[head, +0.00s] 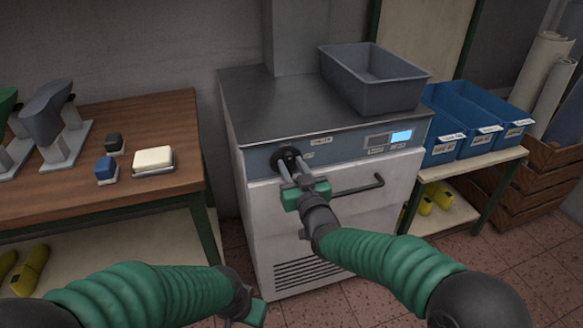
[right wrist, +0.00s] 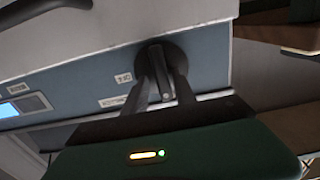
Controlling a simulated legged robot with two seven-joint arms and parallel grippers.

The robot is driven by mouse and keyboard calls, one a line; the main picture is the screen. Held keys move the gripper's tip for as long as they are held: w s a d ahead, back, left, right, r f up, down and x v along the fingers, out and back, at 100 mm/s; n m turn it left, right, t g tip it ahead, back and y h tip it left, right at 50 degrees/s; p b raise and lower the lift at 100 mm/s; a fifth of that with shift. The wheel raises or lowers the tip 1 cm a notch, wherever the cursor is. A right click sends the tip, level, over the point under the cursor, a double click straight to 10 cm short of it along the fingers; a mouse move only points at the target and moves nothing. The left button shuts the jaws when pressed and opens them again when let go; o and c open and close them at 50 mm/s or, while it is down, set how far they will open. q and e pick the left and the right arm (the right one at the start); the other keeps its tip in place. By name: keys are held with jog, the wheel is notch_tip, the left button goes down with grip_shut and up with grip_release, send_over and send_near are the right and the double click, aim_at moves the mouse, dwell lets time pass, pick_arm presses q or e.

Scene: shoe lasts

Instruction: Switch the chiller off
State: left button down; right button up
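The chiller (head: 330,225) is a white cabinet with a steel top and a blue-grey control strip. Its display (head: 401,136) is lit blue; part of it shows in the right wrist view (right wrist: 10,109). The round black knob (head: 288,153) is at the strip's left end; in the right wrist view the knob (right wrist: 176,52) has a raised grey grip bar. My right gripper (head: 295,171) has its two fingers on either side of that bar, close against it. My left gripper (head: 254,312) is low at the bottom edge, its fingers not clear.
A grey bin (head: 372,90) stands on the chiller top. A door handle (head: 360,187) sits below the strip. A wooden table (head: 90,195) at left holds a white-topped block (head: 153,159), a blue block (head: 105,168) and shoe-last stands. Blue bins (head: 465,145) stand on the right shelf.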

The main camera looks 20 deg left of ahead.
jog(key=shift+c, duration=1.2)
jog(key=shift+a, duration=0.25)
grip_shut()
jog(key=shift+d, duration=0.1)
